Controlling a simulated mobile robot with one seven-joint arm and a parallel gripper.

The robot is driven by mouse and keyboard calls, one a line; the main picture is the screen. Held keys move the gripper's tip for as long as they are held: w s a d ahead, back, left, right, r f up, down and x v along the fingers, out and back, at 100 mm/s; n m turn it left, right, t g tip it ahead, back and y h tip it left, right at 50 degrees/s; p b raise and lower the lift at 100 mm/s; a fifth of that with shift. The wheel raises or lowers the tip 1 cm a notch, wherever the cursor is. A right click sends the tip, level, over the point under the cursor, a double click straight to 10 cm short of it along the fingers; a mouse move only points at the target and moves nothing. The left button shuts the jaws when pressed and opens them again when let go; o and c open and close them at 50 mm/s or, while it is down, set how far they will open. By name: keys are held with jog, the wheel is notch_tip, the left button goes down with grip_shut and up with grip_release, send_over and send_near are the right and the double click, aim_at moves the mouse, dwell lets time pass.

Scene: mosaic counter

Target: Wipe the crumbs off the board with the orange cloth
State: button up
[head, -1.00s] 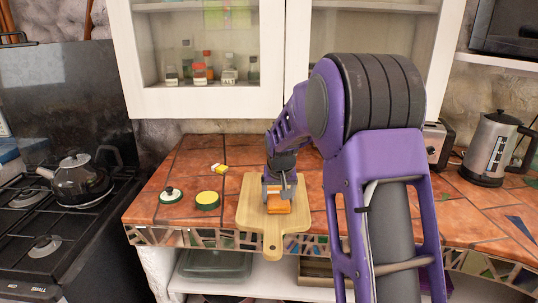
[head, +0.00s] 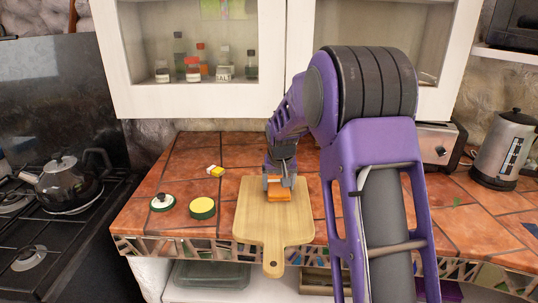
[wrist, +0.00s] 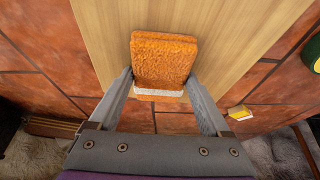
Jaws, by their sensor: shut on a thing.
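The wooden board (head: 272,226) lies on the tiled counter with its handle toward the front edge. The orange cloth (head: 279,196), a thick folded block, is over the far part of the board. In the wrist view the cloth (wrist: 163,58) has a pale strip along its near side. My gripper (head: 279,185) is shut on the cloth, with a finger at each side of it in the wrist view (wrist: 160,82). The cloth looks to be at or just above the board; I cannot tell if it touches. I see no crumbs on the visible wood.
A yellow-topped green round tin (head: 202,208), a white-and-green lidded round thing (head: 163,203) and a small yellow-and-white block (head: 215,170) are left of the board. A kettle (head: 67,185) stands on the stove. A toaster (head: 440,150) and an electric kettle (head: 502,150) are at right.

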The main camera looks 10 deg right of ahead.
jog(key=shift+w+d, duration=0.1)
jog(key=shift+w, duration=0.25)
notch_tip(320, 180, up, 3)
jog(key=shift+r+p, duration=0.2)
jog(key=shift+p, duration=0.75)
jog(key=shift+r+p, duration=1.5)
jog(key=shift+r, duration=0.85)
